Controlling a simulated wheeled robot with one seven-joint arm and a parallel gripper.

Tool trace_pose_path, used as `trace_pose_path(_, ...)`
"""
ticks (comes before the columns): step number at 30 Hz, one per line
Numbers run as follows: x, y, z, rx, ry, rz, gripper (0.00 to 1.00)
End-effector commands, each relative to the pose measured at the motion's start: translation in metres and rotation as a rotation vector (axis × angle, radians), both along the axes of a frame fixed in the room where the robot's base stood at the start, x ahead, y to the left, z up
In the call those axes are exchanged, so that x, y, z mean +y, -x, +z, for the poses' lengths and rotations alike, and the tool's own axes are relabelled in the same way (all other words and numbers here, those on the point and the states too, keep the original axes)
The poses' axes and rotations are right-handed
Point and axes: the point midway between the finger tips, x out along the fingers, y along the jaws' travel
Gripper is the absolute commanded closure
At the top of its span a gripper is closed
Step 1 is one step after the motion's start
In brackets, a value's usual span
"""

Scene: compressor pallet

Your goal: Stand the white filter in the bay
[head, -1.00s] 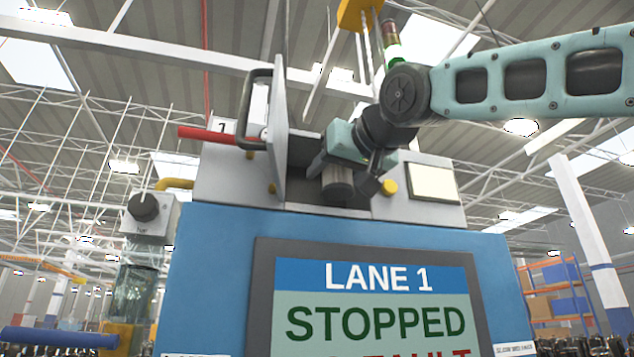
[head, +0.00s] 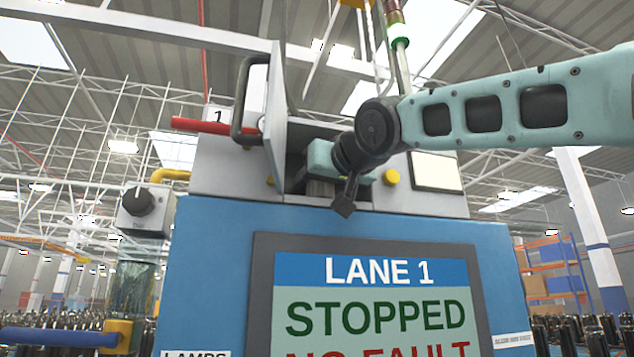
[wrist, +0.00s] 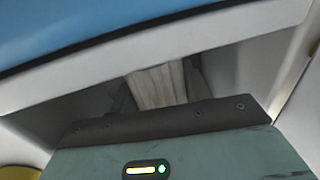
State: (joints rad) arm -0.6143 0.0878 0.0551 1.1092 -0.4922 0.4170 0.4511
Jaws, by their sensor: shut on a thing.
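My gripper (head: 322,158) is at the mouth of the open bay (head: 298,178) on top of the blue cabinet, mostly inside it. It is shut on the filter (head: 322,187), which looks grey in the shade in the head view. In the wrist view the filter (wrist: 158,88) shows pale and pleated, between two dark fingers. The filter looks about upright. Its lower end is hidden behind the bay's front edge, so I cannot tell whether it touches the floor of the bay.
The bay's door (head: 274,125), with a dark handle (head: 243,100), stands open on the left. A red bar (head: 205,126) sticks out beside it. A yellow knob (head: 391,177) is close on the right. The screen (head: 375,305) below reads LANE 1 STOPPED.

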Motion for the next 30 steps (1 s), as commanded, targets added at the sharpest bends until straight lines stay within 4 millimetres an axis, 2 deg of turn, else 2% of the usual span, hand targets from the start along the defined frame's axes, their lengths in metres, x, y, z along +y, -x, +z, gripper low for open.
trace_pose_path(2,0.000,0.000,-0.004,0.000,0.000,0.000,0.76)
trace_pose_path(3,0.000,0.000,-0.003,0.000,0.000,0.000,0.44)
trace_pose_path(5,0.000,0.000,-0.002,0.001,0.000,0.000,0.31)
trace_pose_path(17,-0.001,0.002,0.001,-0.001,0.000,0.000,0.31)
trace_pose_path(30,-0.042,0.080,-0.003,-0.003,-0.001,0.000,0.31)
